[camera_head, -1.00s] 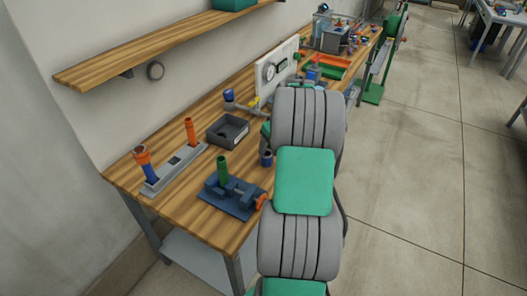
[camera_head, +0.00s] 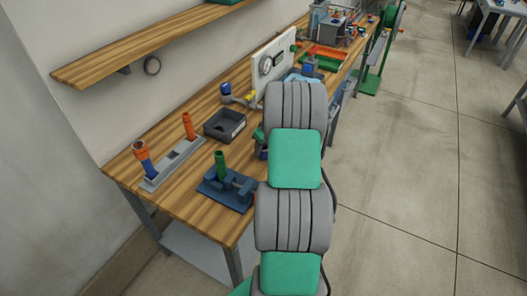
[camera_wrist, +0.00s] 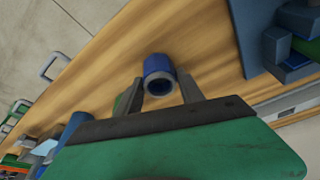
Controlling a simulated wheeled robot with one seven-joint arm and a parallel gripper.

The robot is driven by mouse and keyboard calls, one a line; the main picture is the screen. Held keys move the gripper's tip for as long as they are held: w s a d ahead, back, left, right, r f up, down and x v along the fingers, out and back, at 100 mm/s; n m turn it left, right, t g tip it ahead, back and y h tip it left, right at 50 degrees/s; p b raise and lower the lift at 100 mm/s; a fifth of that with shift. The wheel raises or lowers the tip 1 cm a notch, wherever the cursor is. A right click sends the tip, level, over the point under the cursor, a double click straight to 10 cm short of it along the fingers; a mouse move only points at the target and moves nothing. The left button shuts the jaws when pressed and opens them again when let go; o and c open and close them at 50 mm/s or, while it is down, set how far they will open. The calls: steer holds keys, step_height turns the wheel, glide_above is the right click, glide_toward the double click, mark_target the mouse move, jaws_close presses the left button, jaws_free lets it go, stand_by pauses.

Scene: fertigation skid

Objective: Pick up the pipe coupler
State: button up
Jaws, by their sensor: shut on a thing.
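The pipe coupler (camera_wrist: 158,66) is a short blue cylinder with a grey ring at its open end. In the wrist view it sits between the two fingers of my gripper (camera_wrist: 160,88), which is shut on it. The bench top shows behind it; I cannot tell whether the coupler is clear of the wood. In the head view my arm hides the gripper, and only a small dark blue piece, possibly the coupler, shows at the arm's left edge.
A blue vise-like fixture with an upright green tube (camera_head: 220,165) stands near the bench's front corner. Behind it are a dark grey bin (camera_head: 225,125) and a grey rack (camera_head: 172,163) with orange-topped pieces. A gauge panel (camera_head: 275,65) stands farther along. A wooden shelf (camera_head: 140,45) hangs above.

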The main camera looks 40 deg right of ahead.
steer(key=c, duration=0.6)
steer(key=shift+r, duration=0.1)
